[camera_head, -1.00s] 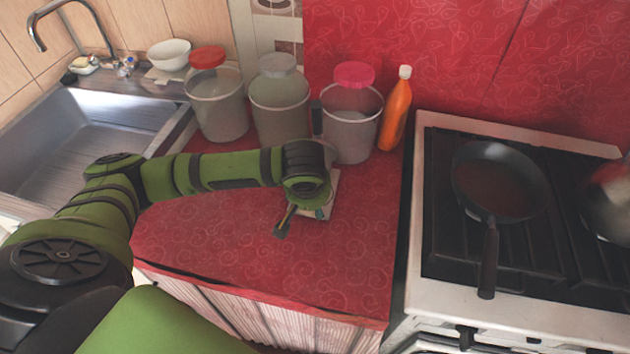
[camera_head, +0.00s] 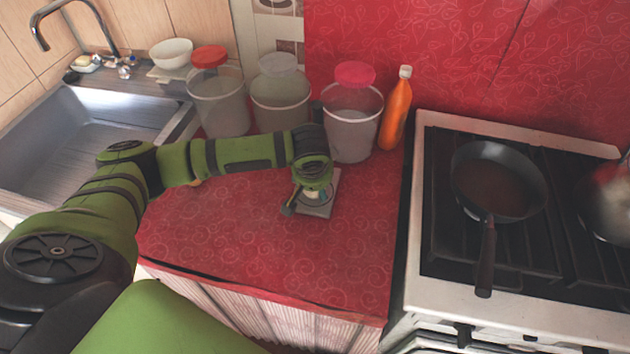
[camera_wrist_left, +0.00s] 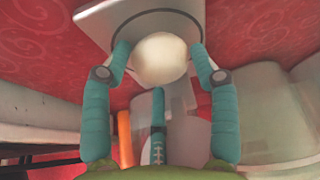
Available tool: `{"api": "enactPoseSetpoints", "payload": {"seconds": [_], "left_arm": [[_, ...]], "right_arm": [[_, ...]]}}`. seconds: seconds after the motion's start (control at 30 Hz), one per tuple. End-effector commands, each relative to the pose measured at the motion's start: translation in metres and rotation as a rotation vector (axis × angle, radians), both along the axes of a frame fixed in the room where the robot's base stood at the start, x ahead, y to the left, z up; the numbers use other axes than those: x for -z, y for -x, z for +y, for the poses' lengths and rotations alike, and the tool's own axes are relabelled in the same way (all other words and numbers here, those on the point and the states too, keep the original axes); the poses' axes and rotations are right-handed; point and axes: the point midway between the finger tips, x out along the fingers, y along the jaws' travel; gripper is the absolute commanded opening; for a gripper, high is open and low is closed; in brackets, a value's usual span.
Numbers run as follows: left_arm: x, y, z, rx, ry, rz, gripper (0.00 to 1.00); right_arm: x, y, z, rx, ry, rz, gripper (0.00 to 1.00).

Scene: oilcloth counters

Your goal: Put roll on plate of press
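The press (camera_head: 320,209) is a small grey-white device on the red counter, below my left gripper. In the left wrist view its pale round plate (camera_wrist_left: 146,22) lies on a grey base just beyond the fingertips. The roll (camera_wrist_left: 161,59) is a cream-white ball between my left fingertips. My left gripper (camera_head: 308,198) has teal fingers; in the left wrist view it (camera_wrist_left: 160,54) seems shut on the roll from both sides. The roll is over the plate; I cannot tell whether it touches it. My right gripper is not in view.
Canisters (camera_head: 352,118) with red and pale lids stand behind the press, beside an orange bottle (camera_head: 396,112). A stove (camera_head: 412,280) with a black pan (camera_head: 497,180) is at right, a sink (camera_head: 85,145) at left. The front counter (camera_head: 270,255) is clear.

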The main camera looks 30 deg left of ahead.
Motion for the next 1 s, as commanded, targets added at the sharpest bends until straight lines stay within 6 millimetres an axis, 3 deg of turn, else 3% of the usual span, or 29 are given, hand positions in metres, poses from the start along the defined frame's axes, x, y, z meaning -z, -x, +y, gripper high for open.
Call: {"api": "enactPoseSetpoints", "payload": {"seconds": [0.33,0.47,0.8,1.0], "left_arm": [[-0.001,0.000,0.000,0.000,0.001,0.000,0.69],[-0.011,0.002,-0.002,0.001,0.002,-0.002,0.69],[-0.076,0.025,-0.011,0.001,0.002,-0.004,0.69],[-0.104,0.036,-0.015,0.001,0.002,-0.001,0.69]], "right_arm": [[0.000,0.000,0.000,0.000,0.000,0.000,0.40],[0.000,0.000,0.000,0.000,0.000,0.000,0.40],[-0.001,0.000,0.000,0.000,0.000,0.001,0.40],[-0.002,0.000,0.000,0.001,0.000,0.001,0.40]]}}
